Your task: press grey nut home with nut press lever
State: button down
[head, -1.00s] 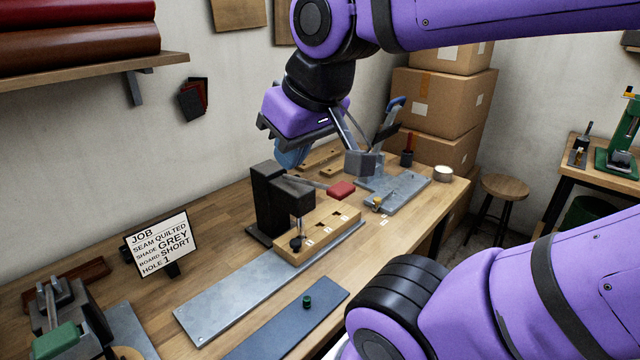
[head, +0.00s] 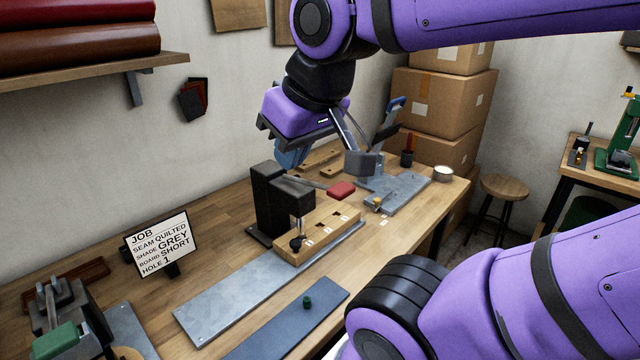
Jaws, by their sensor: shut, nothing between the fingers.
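The black nut press (head: 268,203) stands on the bench. Its lever reaches out to the right and ends in a red handle (head: 341,189). Under the press ram, a wooden board (head: 326,229) with several labelled holes lies on a metal plate (head: 222,297). The ram tip (head: 297,242) is over the board's left end, near a small dark piece; I cannot tell whether this is the grey nut.
A job card (head: 160,245) reads grey, short board, hole 1. A blue-grey mat (head: 270,335) holds a small green piece (head: 307,301). Another metal plate (head: 410,191) with a blue-handled tool lies behind my gripper. Stacked boxes (head: 440,100) stand at the back.

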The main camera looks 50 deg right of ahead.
aim_at(339, 191)
jog(key=k+l+z, duration=0.1)
jog(key=z, duration=0.3)
jog(key=k+l+z, duration=0.15)
jog(key=z, duration=0.2)
jog(key=k+l+z, duration=0.15)
jog(key=z, duration=0.25)
